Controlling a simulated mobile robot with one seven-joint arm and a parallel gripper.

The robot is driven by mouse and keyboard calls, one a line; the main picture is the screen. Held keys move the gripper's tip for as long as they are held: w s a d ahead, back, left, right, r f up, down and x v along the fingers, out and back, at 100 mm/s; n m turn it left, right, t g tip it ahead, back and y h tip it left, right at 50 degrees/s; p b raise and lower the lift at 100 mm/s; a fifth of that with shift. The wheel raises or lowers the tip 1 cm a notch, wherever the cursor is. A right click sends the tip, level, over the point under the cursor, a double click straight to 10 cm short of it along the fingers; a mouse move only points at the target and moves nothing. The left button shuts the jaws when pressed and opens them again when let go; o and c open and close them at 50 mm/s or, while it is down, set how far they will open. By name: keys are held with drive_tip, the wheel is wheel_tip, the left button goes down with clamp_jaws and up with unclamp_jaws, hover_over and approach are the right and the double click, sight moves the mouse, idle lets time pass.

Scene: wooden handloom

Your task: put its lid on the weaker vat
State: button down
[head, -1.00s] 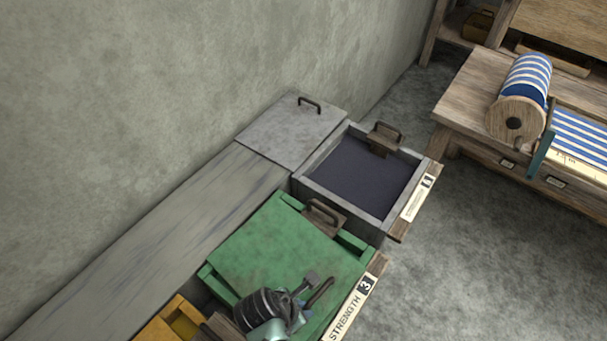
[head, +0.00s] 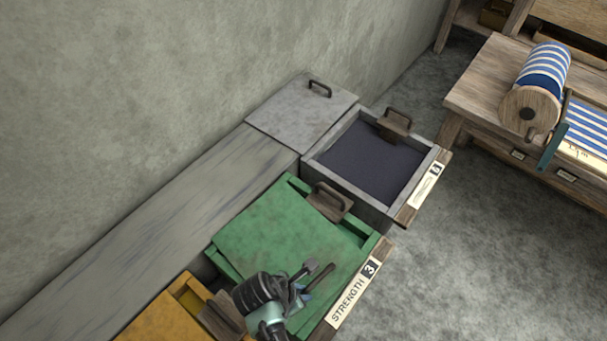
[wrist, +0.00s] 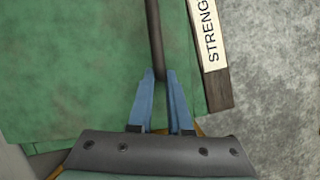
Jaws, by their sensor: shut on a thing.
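The green lid (head: 282,232) covers most of the green vat (head: 369,246), whose front label (head: 352,292) reads STRENGTH 3. The lid looks slightly turned against the rim, with parts of the rim showing at its sides. I cannot tell whether it rests fully down. My gripper (head: 305,284) is over the lid's near right part, shut on its dark bar handle (head: 323,276). In the wrist view, the blue fingers (wrist: 161,80) close on the bar (wrist: 154,35) above the green lid (wrist: 75,70).
An uncovered grey vat (head: 397,208) of dark liquid stands beyond; its label number is unclear. A grey lid (head: 298,108) lies behind it. A yellow vat (head: 165,318) is nearest, partly out of view. A wall runs along the left; the floor at right (head: 470,270) is clear.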

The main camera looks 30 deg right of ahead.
drive_tip(key=shift+s+a+f, duration=0.3)
drive_tip(key=shift+a+f, duration=0.1)
drive_tip(key=c, duration=1.1)
unclamp_jaws()
drive_tip(key=o, duration=0.3)
drive_tip(key=shift+w, duration=0.1)
drive_tip(key=shift+o, duration=0.2)
drive_tip(key=shift+d+r, duration=0.1)
